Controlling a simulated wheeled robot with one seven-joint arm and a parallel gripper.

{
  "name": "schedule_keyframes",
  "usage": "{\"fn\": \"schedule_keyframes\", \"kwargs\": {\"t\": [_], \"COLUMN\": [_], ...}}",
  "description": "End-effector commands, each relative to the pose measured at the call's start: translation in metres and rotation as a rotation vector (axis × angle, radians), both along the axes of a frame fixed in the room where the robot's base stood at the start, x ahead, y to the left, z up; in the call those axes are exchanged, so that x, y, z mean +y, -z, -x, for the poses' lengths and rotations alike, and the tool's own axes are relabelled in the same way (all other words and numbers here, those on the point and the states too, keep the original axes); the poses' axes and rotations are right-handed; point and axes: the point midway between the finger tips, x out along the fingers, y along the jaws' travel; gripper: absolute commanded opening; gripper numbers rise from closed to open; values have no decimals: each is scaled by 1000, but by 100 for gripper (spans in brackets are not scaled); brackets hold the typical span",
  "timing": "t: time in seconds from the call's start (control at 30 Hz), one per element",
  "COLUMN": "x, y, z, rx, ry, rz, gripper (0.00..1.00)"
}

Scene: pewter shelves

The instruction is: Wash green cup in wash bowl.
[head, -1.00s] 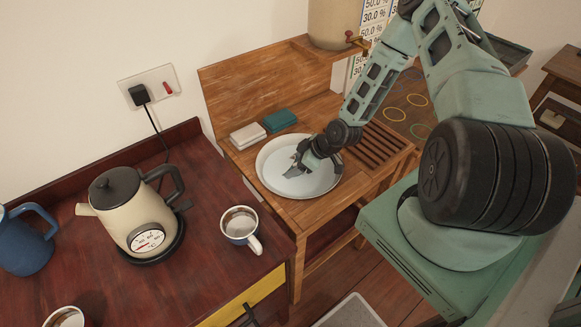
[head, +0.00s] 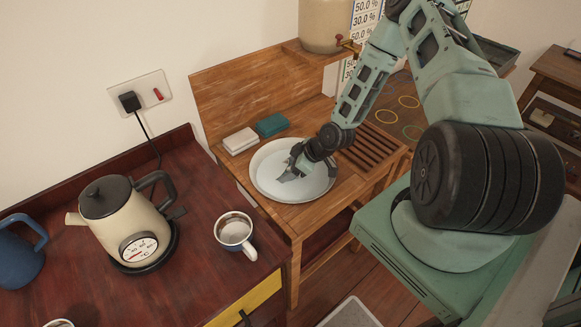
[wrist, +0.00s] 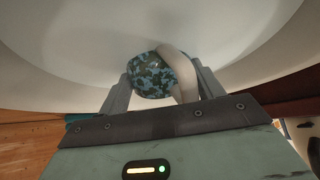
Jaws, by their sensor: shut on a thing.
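The wash bowl (head: 268,187) is wide, round and pale, on the wooden washstand. My gripper (head: 289,173) reaches down into it from the right. In the wrist view, my gripper (wrist: 163,84) is shut on a small rounded cup (wrist: 148,78) with a mottled teal and dark pattern and a pale curved handle. I take this to be the green cup. The pale inside of the bowl (wrist: 60,60) fills most of the wrist view around it. In the head view the cup is hidden by my gripper. I cannot tell whether it touches the bowl.
A white block (head: 240,141) and a teal block (head: 271,125) lie behind the bowl. A slatted rack (head: 375,148) is to its right. A tank with a tap (head: 325,25) stands above. On the red counter are a kettle (head: 125,220), a white-lined cup (head: 234,230) and a blue jug (head: 18,255).

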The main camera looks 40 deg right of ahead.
Motion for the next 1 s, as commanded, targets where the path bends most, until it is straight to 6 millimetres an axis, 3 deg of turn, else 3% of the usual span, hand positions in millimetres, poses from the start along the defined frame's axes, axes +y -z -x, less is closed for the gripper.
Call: {"fn": "schedule_keyframes", "kwargs": {"t": [0.33, 1.0], "x": [-23, 32], "y": [0, 0], "z": [-1, 1], "rx": [-1, 0], "ry": [0, -2], "rz": [1, 0], "gripper": [39, 39]}}
